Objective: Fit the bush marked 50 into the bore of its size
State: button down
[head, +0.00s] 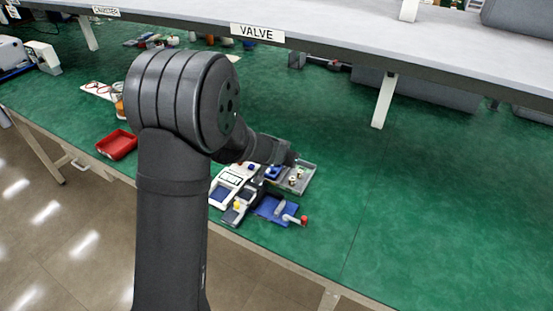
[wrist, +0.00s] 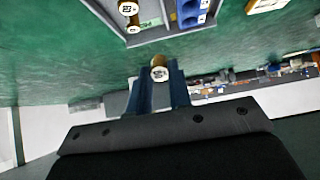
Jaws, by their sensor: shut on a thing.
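In the wrist view my gripper (wrist: 160,80) is shut on a pale bush (wrist: 159,69) with a brassy rim and a dark mark too small to read. It is held between the fingertips, apart from the tray. A blue block (wrist: 191,9) with round bores stands in the grey tray (wrist: 166,27) beyond. In the head view the blue block (head: 272,173) is partly hidden by my arm, and my fingertips cannot be made out clearly.
Other bushes (wrist: 133,24) stand in the tray's left part. In the head view the grey tray (head: 306,184) lies beside white meters (head: 231,181) and a blue pad (head: 272,209) with a red-knobbed part. A red bin (head: 117,145) is at left. The green bench is clear at right.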

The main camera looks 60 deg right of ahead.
jog(key=s+a+r, duration=0.1)
jog(key=s+r, duration=0.2)
jog(key=s, duration=0.2)
jog(key=shift+s+a+r, duration=0.2)
jog(key=shift+s+r, duration=0.1)
jog(key=shift+s, duration=0.1)
send_over(275, 170)
notch_tip(275, 170, down, 7)
jog(key=shift+w+d, duration=0.1)
jog(key=shift+f, duration=1.8)
jog(key=c, duration=1.3)
grip_release()
